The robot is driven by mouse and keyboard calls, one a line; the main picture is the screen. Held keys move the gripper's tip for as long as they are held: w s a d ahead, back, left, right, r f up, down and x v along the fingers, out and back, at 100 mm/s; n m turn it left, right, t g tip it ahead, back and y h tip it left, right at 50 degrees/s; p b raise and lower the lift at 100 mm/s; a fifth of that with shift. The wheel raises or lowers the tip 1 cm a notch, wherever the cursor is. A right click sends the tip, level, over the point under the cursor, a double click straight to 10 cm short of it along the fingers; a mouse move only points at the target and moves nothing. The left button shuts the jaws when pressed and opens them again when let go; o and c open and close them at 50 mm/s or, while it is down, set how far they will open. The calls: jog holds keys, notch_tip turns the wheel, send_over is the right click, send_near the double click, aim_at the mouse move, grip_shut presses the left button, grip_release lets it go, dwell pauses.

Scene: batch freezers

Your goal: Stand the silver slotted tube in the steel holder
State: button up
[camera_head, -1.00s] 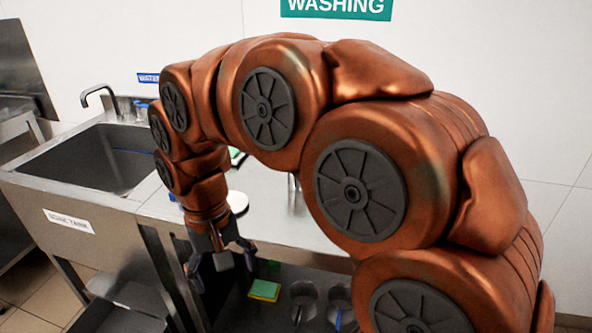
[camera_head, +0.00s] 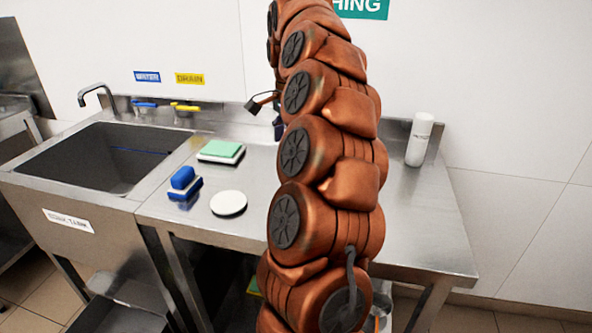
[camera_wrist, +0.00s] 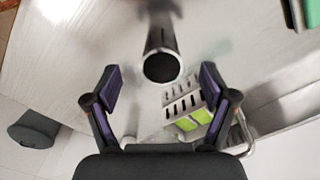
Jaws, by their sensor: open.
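In the wrist view a shiny silver tube (camera_wrist: 158,42) shows beyond my gripper (camera_wrist: 160,84), its dark round open end facing the camera between the fingers. A light metal piece with rows of dark slots (camera_wrist: 184,102) is just below and right of the tube, by the right finger. My gripper is open, with nothing held between the fingers.
A sink (camera_head: 100,155) is at the left of the steel counter (camera_head: 425,210). A white cylinder (camera_head: 419,140) stands at the right. Green-yellow items (camera_wrist: 193,119) sit by the slots.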

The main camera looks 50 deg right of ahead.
jog(key=shift+s+d+m, duration=0.3)
jog(key=shift+d+m, duration=0.2)
jog(key=shift+d, duration=0.4)
jog(key=shift+d+f, duration=0.1)
jog(key=shift+w+a+f+p, duration=0.1)
jog(key=shift+f+p, duration=0.2)
jog(key=shift+f, duration=1.6)
jog(key=shift+w+a+f+p, duration=0.1)
jog(key=shift+f+p, duration=0.15)
jog(key=shift+f, duration=1.65)
jog(key=c, duration=1.4)
jog(key=shift+c, duration=0.2)
jog(key=shift+r, duration=0.15)
